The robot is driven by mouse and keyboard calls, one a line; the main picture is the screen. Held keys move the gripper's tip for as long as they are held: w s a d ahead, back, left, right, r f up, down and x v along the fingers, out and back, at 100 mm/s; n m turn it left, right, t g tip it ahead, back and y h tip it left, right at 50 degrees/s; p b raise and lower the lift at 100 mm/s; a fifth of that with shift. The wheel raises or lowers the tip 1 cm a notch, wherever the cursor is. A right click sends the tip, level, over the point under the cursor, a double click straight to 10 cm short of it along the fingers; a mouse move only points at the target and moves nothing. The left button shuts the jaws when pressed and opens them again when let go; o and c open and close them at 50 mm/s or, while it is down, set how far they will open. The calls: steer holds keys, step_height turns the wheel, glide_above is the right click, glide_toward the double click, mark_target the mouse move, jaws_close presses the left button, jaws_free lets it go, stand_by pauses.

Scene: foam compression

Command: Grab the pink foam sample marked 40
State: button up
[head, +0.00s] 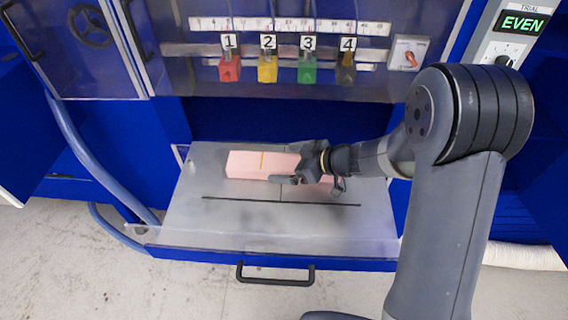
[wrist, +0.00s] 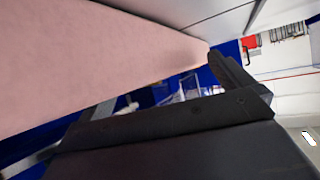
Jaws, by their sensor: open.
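The pink foam sample (head: 243,164) lies lengthwise on the metal tray of the pulled-out drawer, with a thin yellow line across it. No number 40 is readable on it. My gripper (head: 310,184) is open over the right part of the foam and hides some of it. Pink shows between and beside its fingers. In the wrist view the foam (wrist: 85,60) fills the upper left, close to my open gripper (wrist: 165,92). I cannot tell whether a finger touches it.
The drawer tray (head: 190,215) has a dark slot line and a clear front lip, with a black handle (head: 275,273) below. Behind stand red (head: 229,70), yellow (head: 267,70), green (head: 307,72) and dark (head: 346,70) numbered tags. A display (head: 522,24) reads EVEN. The tray's left front is bare.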

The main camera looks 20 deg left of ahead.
steer(key=shift+c, duration=0.2)
steer(key=c, duration=1)
